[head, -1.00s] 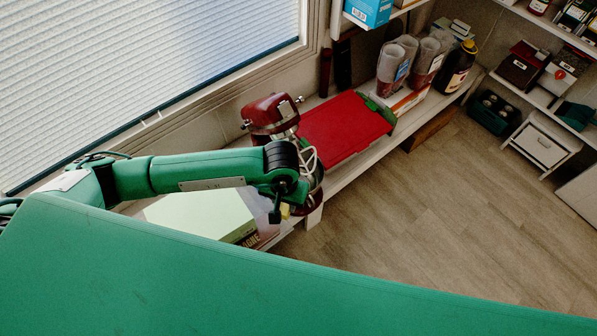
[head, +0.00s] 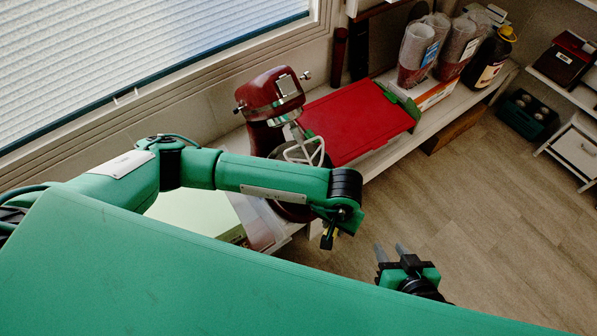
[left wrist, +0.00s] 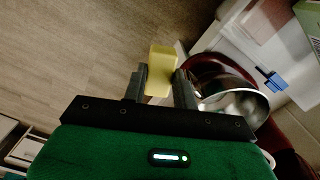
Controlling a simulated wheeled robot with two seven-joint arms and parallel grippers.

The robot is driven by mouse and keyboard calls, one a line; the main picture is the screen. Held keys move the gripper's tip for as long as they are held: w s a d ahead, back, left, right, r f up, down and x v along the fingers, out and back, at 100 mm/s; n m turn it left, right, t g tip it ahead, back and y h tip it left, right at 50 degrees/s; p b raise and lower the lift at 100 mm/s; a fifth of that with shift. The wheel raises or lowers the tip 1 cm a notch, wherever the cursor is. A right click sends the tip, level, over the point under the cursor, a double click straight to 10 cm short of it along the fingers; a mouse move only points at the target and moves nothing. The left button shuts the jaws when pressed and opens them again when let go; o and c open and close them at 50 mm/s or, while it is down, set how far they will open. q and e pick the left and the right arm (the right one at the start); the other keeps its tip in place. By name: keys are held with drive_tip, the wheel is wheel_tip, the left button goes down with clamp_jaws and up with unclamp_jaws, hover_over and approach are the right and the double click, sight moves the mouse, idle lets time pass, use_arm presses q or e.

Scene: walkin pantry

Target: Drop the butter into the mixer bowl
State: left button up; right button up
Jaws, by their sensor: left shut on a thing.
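The yellow butter (left wrist: 159,72) is held between the two fingers of my left gripper (left wrist: 160,85) in the left wrist view. In the head view, the left gripper (head: 328,236) points down in front of the red mixer (head: 272,97), mostly hidden by its own wrist. The metal mixer bowl (left wrist: 240,103) lies right of the butter in the left wrist view, apart from it. My right gripper (head: 391,250) is open and empty over the floor.
A red lidded box (head: 357,122) stands right of the mixer on the low shelf. Stacked cups (head: 417,55) and a dark bottle (head: 490,60) are farther back. A pale green box (head: 195,212) lies under my left arm.

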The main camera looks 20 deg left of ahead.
use_arm(q)
drive_tip(key=w+a+f, duration=0.3)
drive_tip(key=w+a, duration=0.7)
drive_tip(key=a, duration=0.4)
drive_tip(key=shift+w+f+b, duration=0.25)
drive_tip(key=shift+w+b, duration=0.1)
use_arm(e)
drive_tip(key=shift+w+a+r+t+y, duration=0.15)
drive_tip(key=shift+a+t+y, duration=0.15)
drive_tip(key=shift+a+t, duration=0.35)
drive_tip(key=shift+a, duration=0.15)
use_arm(q)
drive_tip(key=shift+f, duration=0.2)
drive_tip(key=o, duration=0.5)
drive_tip(key=shift+b, duration=0.3)
drive_tip(key=o, duration=0.5)
drive_tip(key=shift+c, duration=0.2)
use_arm(e)
drive_tip(key=shift+w+a+t, duration=0.1)
drive_tip(key=shift+a+t, duration=0.15)
drive_tip(key=shift+a, duration=0.15)
use_arm(q)
drive_tip(key=shift+r, duration=0.1)
use_arm(e)
drive_tip(key=shift+d+r, duration=0.1)
